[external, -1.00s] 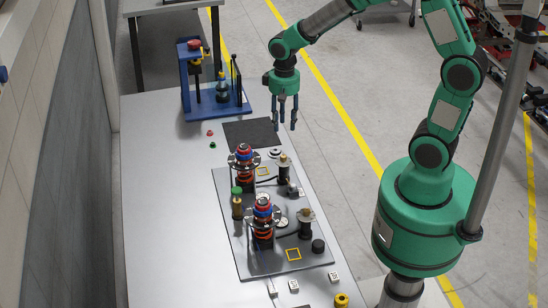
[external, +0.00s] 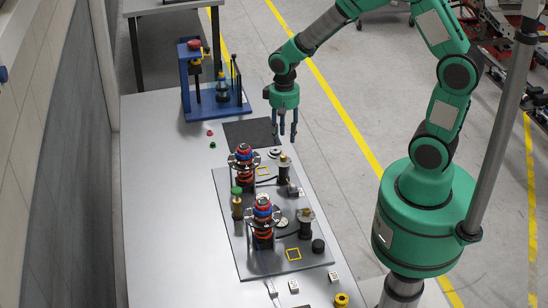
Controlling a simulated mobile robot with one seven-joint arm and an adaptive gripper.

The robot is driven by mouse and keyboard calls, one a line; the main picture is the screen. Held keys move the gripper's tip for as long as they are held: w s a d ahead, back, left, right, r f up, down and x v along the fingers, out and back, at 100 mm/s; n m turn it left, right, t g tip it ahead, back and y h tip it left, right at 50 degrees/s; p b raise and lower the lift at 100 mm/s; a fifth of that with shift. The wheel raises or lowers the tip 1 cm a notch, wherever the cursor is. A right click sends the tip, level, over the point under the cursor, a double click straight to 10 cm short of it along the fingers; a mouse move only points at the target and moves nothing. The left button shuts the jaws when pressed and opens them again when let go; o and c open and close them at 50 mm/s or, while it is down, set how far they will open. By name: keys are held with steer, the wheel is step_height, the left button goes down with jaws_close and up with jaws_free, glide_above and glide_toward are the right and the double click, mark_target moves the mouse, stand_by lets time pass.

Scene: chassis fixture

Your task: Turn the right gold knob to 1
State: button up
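My gripper (external: 283,134) hangs fingers down above the far right edge of the table, next to a dark mat. Its fingers are spread and nothing is between them. Two dark posts with gold-coloured tops stand on the grey plate: a farther one (external: 284,162), just below my gripper in the picture, and a nearer one (external: 306,215). My gripper appears apart from both. I cannot tell from this view which is the right gold knob, and no number markings on them are readable.
The grey plate (external: 228,215) also carries two red-and-blue ringed stacks (external: 243,160) (external: 263,212), a green-topped gold post (external: 237,203) and a black cylinder (external: 318,246). A blue stand (external: 190,80) is at the back. A yellow ring part (external: 341,299) lies in front. The table's left side is clear.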

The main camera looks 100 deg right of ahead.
mark_target(284, 156)
step_height(284, 156, down, 9)
steer(key=shift+r, duration=0.2)
stand_by(0.4)
jaws_close()
